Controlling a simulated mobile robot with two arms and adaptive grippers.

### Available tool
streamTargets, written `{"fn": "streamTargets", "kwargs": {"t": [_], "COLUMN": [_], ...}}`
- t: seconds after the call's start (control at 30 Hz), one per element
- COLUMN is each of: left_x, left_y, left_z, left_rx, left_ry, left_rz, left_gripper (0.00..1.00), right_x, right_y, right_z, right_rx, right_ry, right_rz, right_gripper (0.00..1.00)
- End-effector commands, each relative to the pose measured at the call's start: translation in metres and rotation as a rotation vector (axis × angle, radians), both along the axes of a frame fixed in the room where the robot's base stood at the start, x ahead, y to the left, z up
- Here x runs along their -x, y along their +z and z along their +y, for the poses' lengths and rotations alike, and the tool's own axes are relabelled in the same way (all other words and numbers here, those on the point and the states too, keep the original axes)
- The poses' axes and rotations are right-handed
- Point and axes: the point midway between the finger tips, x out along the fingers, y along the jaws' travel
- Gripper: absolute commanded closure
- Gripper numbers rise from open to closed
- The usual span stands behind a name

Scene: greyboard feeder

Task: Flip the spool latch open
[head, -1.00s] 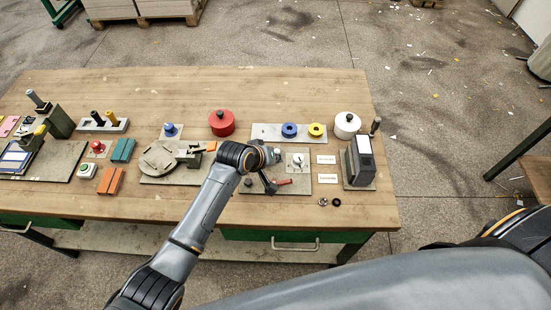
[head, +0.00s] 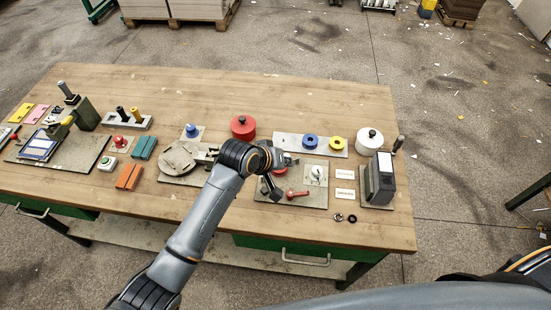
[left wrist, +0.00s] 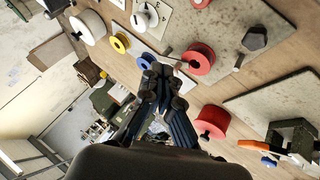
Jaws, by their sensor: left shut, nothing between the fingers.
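My left gripper (head: 285,160) is over the back left part of a grey plate at the table's right half. It shows in the left wrist view (left wrist: 163,76), with its dark fingers shut and empty. A red spool (left wrist: 200,58) sits on that plate, apart from the fingers; in the head view only a bit of it (head: 281,171) shows past my arm. A thin metal piece (left wrist: 168,58) reaches out from the spool's side; I cannot tell whether it is the latch. My right gripper is out of view.
A red pot (head: 243,127), a blue ring (head: 310,141), a yellow ring (head: 336,143) and a white pot (head: 369,140) stand behind. A dark box device (head: 380,178) is to the right. The table's front right strip is mostly clear.

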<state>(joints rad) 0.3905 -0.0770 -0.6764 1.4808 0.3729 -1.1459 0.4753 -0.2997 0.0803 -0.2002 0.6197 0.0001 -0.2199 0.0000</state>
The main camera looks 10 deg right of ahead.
Motion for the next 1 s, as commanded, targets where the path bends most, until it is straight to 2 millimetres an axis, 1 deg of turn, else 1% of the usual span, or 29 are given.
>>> {"fn": "streamTargets", "kwargs": {"t": [0.03, 0.1, 0.33, 0.5, 0.77, 0.8, 0.87, 0.9, 0.93, 1.0], "left_x": [0.003, 0.007, 0.018, 0.021, 0.022, 0.022, 0.022, 0.023, 0.024, 0.03], "left_y": [0.008, 0.018, 0.044, 0.051, 0.051, 0.051, 0.051, 0.05, 0.048, 0.043], "left_z": [0.005, 0.012, 0.029, 0.034, 0.034, 0.034, 0.035, 0.036, 0.038, 0.045], "left_rx": [0.003, 0.003, 0.006, 0.006, 0.006, 0.006, 0.005, 0.004, 0.004, -0.003], "left_ry": [0.001, 0.001, 0.001, 0.001, 0.001, 0.001, 0.002, 0.003, 0.004, 0.009], "left_rz": [-0.005, -0.005, -0.007, -0.007, -0.007, -0.007, -0.007, -0.005, -0.005, -0.003], "left_gripper": [1.0, 1.0, 1.0, 1.0, 1.0, 1.0, 1.0, 1.0, 1.0, 1.0], "right_x": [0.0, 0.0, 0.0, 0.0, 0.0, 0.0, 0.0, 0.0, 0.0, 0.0], "right_y": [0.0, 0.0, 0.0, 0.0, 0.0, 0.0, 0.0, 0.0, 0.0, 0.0], "right_z": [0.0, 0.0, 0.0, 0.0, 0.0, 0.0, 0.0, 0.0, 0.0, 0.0], "right_rx": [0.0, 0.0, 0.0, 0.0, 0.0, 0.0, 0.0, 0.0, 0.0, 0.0], "right_ry": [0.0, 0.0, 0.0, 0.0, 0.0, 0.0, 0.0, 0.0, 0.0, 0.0], "right_rz": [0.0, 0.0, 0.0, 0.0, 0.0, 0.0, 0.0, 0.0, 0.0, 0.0], "right_gripper": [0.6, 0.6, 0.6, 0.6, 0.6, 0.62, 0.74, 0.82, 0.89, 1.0]}}
